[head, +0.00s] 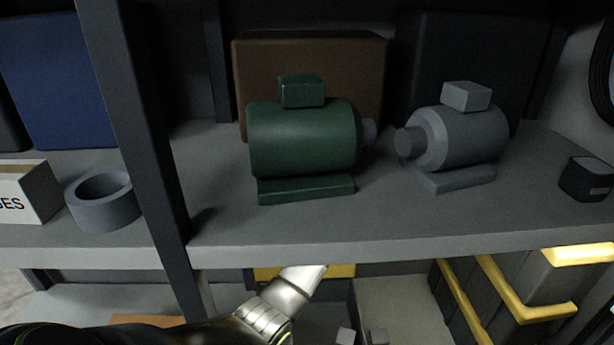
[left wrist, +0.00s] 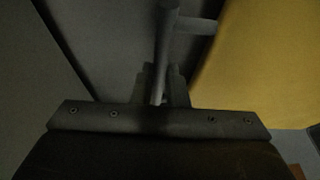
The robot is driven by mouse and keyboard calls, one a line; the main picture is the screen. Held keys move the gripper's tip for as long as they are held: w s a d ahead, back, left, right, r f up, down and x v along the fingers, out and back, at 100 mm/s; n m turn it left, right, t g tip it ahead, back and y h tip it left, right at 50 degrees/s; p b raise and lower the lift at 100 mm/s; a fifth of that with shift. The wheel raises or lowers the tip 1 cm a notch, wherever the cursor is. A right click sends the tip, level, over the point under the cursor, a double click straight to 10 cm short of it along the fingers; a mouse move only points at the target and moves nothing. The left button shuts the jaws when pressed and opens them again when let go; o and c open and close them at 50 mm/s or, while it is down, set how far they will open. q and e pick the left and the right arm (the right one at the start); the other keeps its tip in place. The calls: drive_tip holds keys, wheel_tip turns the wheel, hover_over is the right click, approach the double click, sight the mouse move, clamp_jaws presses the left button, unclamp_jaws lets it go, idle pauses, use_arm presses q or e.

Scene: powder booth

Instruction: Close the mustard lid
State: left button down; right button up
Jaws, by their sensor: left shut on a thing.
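A mustard-yellow panel (left wrist: 265,55), which looks like the lid, fills the right side of the left wrist view. In the head view a mustard strip (head: 342,271) shows just under the shelf edge, behind my left arm. My left gripper (left wrist: 162,98) is shut on a thin grey bar (left wrist: 166,50) with a short side branch near its top. The bar stands beside the mustard panel; I cannot tell whether they are joined. In the head view my left arm reaches under the shelf and its fingertips cannot be made out. My right gripper does not show.
The shelf (head: 400,240) above carries a green motor (head: 305,140), a grey motor (head: 462,138), a grey ring (head: 103,205) and a small dark block (head: 588,178). A dark post (head: 140,120) stands left. Dark bins with yellow edges (head: 520,300) stand lower right.

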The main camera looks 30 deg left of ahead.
use_arm(q)
drive_tip(key=s+d+t+y+p, duration=0.1)
drive_tip(key=s+d, duration=0.5)
drive_tip(key=s, duration=0.4)
drive_tip(key=shift+n+y+p, duration=0.35)
drive_tip(key=shift+n+y, duration=0.05)
drive_tip(key=shift+d+f, duration=0.1)
drive_tip(key=c, duration=1.4)
unclamp_jaws()
drive_tip(key=shift+w, duration=0.15)
drive_tip(key=shift+c, duration=0.2)
